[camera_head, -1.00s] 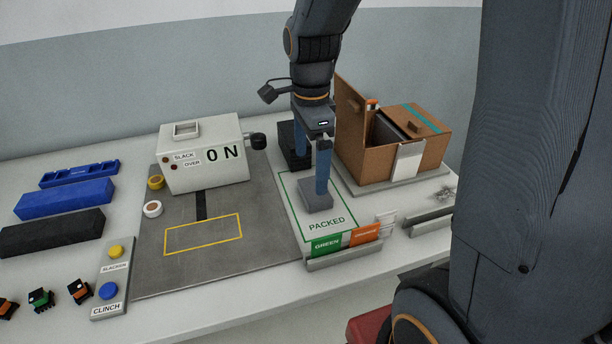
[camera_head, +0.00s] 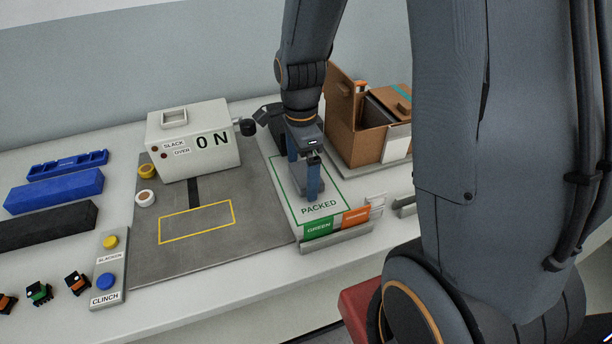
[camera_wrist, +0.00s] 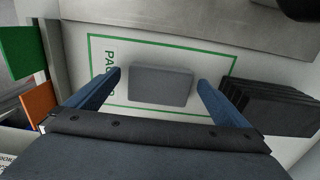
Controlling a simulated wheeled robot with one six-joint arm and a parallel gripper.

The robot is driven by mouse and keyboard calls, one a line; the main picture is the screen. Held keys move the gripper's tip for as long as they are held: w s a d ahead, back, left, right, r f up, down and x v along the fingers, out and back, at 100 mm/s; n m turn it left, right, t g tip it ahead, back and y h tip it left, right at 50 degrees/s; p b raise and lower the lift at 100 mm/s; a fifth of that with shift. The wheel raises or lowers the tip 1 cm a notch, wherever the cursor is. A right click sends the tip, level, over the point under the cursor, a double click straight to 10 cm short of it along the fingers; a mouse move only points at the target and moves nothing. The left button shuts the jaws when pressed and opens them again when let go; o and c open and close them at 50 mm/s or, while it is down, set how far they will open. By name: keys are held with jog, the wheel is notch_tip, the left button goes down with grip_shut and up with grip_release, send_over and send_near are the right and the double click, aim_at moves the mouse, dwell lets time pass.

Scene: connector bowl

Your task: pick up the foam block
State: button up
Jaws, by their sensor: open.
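A grey foam block (camera_wrist: 160,86) lies flat inside the green-outlined PACKED area (camera_head: 334,190). My gripper (camera_head: 303,188) points down over this area. In the wrist view my gripper (camera_wrist: 158,82) is open, with one blue finger to each side of the block and a gap on both sides. Nothing is held. In the head view the fingers and wrist hide most or all of the block, so the height of the fingertips over it is hard to tell.
A stack of black sheets (camera_wrist: 270,105) lies beside the right finger in the wrist view. An open cardboard box (camera_head: 346,125) stands to the right. Green (camera_head: 319,227) and orange (camera_head: 356,216) cards stand at the area's front edge. The grey mat (camera_head: 200,245) is clear in front.

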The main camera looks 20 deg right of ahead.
jog(key=c, duration=1.1)
jog(key=shift+r, duration=0.1)
